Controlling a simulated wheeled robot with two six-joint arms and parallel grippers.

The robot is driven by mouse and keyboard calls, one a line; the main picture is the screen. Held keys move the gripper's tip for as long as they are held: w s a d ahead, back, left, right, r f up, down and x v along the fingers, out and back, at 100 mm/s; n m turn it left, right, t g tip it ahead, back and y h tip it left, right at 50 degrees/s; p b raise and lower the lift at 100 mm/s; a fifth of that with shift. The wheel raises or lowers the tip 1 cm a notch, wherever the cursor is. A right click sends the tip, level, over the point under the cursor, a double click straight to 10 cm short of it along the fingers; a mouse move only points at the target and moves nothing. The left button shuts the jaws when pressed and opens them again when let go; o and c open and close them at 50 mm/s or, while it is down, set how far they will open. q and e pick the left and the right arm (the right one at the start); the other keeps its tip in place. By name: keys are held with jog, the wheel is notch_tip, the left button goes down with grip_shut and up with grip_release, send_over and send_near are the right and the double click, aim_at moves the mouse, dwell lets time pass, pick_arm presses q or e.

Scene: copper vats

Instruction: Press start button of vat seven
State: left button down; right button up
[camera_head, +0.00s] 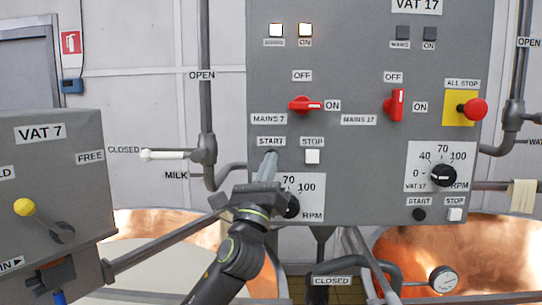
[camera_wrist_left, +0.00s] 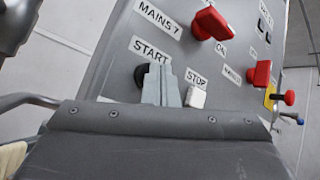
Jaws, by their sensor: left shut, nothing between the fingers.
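The grey control panel (camera_head: 350,60) fills the middle of the head view. My left gripper (camera_head: 270,158) is shut and empty, its fingertips at the panel just under the left START label (camera_head: 271,142). It hides the button there in the head view. In the left wrist view the black START button (camera_wrist_left: 139,76) shows partly, beside and behind the fingertips (camera_wrist_left: 160,72); I cannot tell whether they touch it. The white STOP button (camera_head: 312,157) is just right of the fingers. The red MAINS 7 switch (camera_head: 306,105) lies sideways towards ON. My right gripper is not in view.
The left two lamps (camera_head: 290,29) are lit; the right two (camera_head: 415,33) are dark. The red MAINS 17 switch (camera_head: 393,104) stands upright. A red ALL STOP knob (camera_head: 475,108) juts out at right. The VAT 7 box (camera_head: 75,150) and milk pipe (camera_head: 207,110) stand left.

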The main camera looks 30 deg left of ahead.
pick_arm(q)
jog(key=shift+s+d, duration=0.3)
jog(key=shift+s, duration=0.15)
jog(key=s+d+p, duration=0.1)
jog(key=s+p, duration=0.1)
jog(key=s, duration=0.1)
jog(key=s+d+p, duration=0.1)
jog(key=shift+s+d, duration=0.15)
jog(key=shift+d, duration=0.15)
jog(key=shift+f, duration=0.15)
dwell(0.8)
